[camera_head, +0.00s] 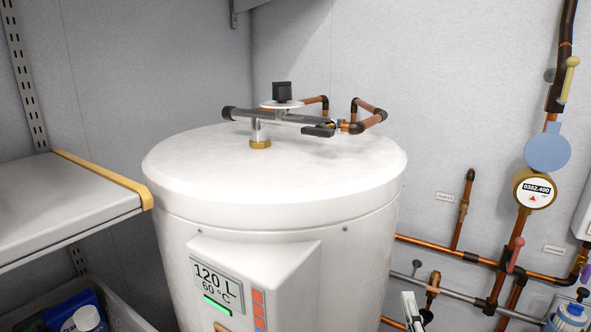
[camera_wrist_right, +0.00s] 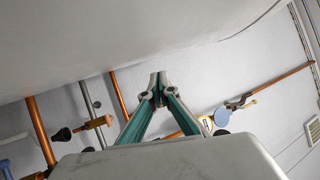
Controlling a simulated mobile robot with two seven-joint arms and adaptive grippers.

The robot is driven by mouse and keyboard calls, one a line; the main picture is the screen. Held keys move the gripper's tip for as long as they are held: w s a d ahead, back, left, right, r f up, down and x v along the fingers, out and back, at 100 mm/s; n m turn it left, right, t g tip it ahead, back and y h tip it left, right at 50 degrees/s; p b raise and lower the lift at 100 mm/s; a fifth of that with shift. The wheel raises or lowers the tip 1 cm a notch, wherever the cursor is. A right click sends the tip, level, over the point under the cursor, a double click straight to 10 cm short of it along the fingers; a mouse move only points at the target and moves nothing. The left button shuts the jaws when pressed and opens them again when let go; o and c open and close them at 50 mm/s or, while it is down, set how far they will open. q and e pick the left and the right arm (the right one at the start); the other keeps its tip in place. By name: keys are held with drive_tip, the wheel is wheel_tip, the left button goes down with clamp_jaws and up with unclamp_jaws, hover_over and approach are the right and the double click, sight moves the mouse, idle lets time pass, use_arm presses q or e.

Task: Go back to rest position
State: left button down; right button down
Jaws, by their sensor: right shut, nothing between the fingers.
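My right gripper (camera_wrist_right: 160,92) shows in the right wrist view, with its teal-lined fingers meeting at the tips. It is shut and holds nothing. The white underside or side of a large body fills the top of that view, above the fingers. A small pale and dark part low in the head view, right of the white water heater (camera_head: 275,185), may be part of my right arm or gripper; I cannot tell. My left gripper is not in view.
Copper pipes (camera_head: 455,254) and a round meter (camera_head: 535,192) are on the wall at right. A pipe assembly (camera_head: 290,118) sits on the heater top. A shelf (camera_head: 65,205) with a yellow edge stands at left, above a grey bin (camera_head: 120,312).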

use_arm(q)
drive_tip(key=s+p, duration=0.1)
drive_tip(key=p, duration=0.1)
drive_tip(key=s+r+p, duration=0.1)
drive_tip(key=p, duration=0.2)
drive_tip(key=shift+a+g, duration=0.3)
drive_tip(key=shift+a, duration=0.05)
use_arm(e)
drive_tip(key=s+a+f+n+g+y, duration=0.1)
drive_tip(key=s+f+n+g, duration=0.4)
drive_tip(key=s+f+n, duration=0.6)
drive_tip(key=s+a+f+n+g+y, duration=0.2)
drive_tip(key=s+f+n+g, duration=0.4)
drive_tip(key=s+f+n, duration=0.5)
wheel_tip(320, 180, down, 5)
drive_tip(key=shift+s+a+r+g, duration=0.2)
drive_tip(key=shift+s+a+g, duration=0.1)
drive_tip(key=shift+s, duration=0.75)
